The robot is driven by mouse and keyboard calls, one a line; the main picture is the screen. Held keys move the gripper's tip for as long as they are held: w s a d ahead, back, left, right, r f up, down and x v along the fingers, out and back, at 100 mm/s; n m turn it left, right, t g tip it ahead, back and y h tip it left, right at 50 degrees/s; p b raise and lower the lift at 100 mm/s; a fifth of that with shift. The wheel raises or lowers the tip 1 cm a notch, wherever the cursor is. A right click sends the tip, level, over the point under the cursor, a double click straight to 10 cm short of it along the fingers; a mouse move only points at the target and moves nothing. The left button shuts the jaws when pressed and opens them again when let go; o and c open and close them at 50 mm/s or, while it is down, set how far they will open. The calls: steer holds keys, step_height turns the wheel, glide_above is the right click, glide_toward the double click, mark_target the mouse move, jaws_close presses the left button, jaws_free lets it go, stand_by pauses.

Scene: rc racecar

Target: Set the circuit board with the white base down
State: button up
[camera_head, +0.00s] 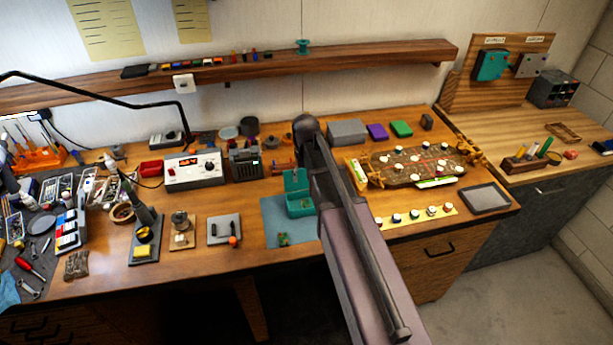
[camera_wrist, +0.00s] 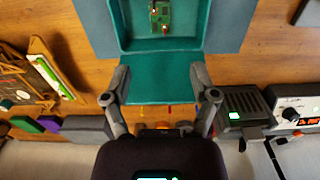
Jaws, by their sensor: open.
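A small green circuit board (camera_wrist: 160,15) lies inside an open teal box (camera_wrist: 128,25) at the top of the wrist view. I cannot make out a white base on it. The teal box also shows in the head view (camera_head: 300,207), with its lid raised behind it. My gripper (camera_wrist: 160,90) is open and empty in the wrist view. Its fingers are spread on either side of the box's teal lid (camera_wrist: 158,88), apart from the board. In the head view my arm hides the gripper.
The box stands on a blue mat (camera_head: 273,222); a small green-brown item (camera_head: 283,240), too small to identify, lies in front. A dark device (camera_head: 244,164) and a power supply (camera_head: 194,170) stand left.

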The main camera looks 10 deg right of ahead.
stand_by(0.3)
steer(key=s, duration=1.6)
steer(key=shift+s, duration=0.15)
